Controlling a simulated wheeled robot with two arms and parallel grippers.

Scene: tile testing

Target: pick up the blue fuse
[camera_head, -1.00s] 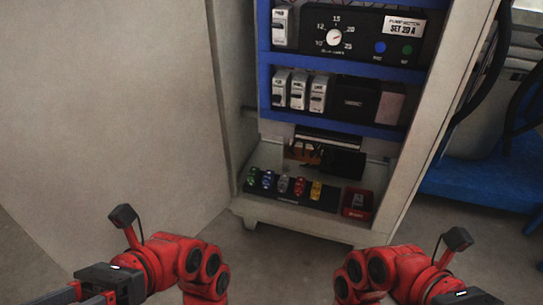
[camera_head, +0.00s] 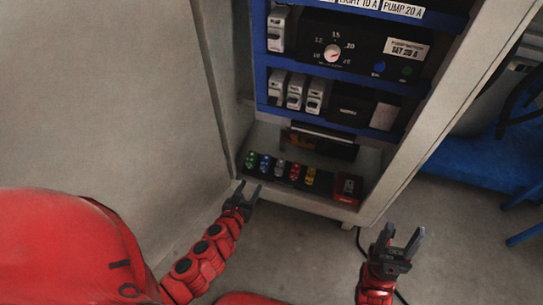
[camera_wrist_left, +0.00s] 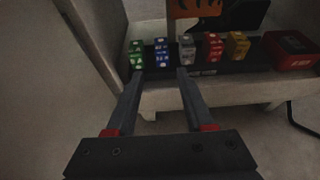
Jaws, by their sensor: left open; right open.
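The blue fuse (camera_head: 265,164) stands in a row of coloured fuses on the black holder at the bottom of the cabinet, between the green and the clear grey fuse. In the left wrist view the blue fuse (camera_wrist_left: 161,53) shows beyond and between my left gripper's fingertips. My left gripper (camera_head: 245,194) is open and empty, in front of and below the cabinet's bottom shelf, apart from the fuse. It also shows in the left wrist view (camera_wrist_left: 160,74). My right gripper (camera_head: 399,240) is open and empty, over the floor to the right of the cabinet.
A green fuse (camera_head: 251,160) and a clear grey fuse (camera_head: 280,168) flank the blue one. A red fuse (camera_head: 295,172), yellow fuse (camera_head: 310,176) and red box (camera_head: 347,188) stand further right. The cabinet's side walls and blue shelves (camera_head: 330,122) enclose the space.

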